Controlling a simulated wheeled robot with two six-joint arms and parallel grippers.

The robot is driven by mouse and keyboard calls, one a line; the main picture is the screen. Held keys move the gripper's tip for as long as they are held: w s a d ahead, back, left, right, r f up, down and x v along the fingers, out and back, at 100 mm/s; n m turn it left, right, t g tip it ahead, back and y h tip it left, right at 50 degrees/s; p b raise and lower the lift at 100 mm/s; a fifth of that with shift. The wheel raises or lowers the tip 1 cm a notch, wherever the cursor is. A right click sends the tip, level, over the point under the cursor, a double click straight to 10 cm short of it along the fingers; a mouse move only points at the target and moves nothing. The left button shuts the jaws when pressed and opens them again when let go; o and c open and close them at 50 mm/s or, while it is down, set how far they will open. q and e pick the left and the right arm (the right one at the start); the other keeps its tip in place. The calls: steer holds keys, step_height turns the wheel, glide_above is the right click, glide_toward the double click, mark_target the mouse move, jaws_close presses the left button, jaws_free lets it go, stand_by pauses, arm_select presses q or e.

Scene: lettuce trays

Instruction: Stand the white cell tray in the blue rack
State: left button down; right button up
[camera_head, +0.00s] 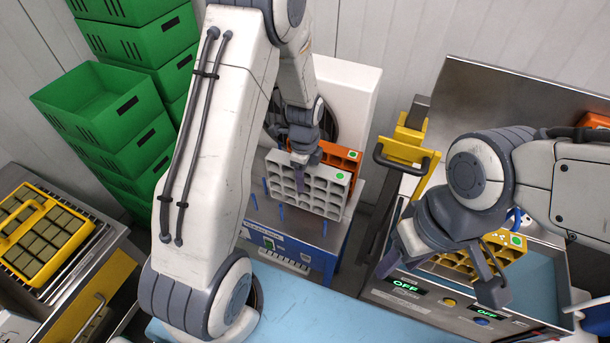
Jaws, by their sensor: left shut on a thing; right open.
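The white cell tray (321,198) is upright over the blue rack (289,243), in front of an orange tray (341,157) that also stands upright there. The rack has a grey top and blue upright pins; some pins show in front of the white tray. My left gripper (299,178) is shut on the upper edge of the white tray. I cannot tell whether the tray's lower edge rests on the rack. My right gripper (440,280) is open, with its fingers spread, at the steel basin on the right, in front of a yellow cell tray (462,264).
Green crates (100,95) are stacked at the back left. A yellow-handled tray of brown blocks (40,235) sits at the left. A white machine (345,95) stands behind the rack. A steel basin unit (440,305) with OFF displays is at the right. The light blue surface (330,310) in front is clear.

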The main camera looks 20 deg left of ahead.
mark_target(304, 197)
arm_select(q)
steer(key=shift+f+b, duration=2.75)
steer(key=shift+f, duration=1.35)
steer(key=shift+f+b, duration=0.35)
steer(key=shift+f, duration=0.15)
steer(key=shift+c, duration=1)
jaws_free()
steer(key=shift+r, duration=0.1)
steer(key=shift+o, duration=0.3)
steer(key=shift+o, duration=0.7)
steer(key=shift+r, duration=0.1)
step_height(304, 197, up, 8)
steer(key=p, duration=0.6)
steer(key=shift+p, duration=0.3)
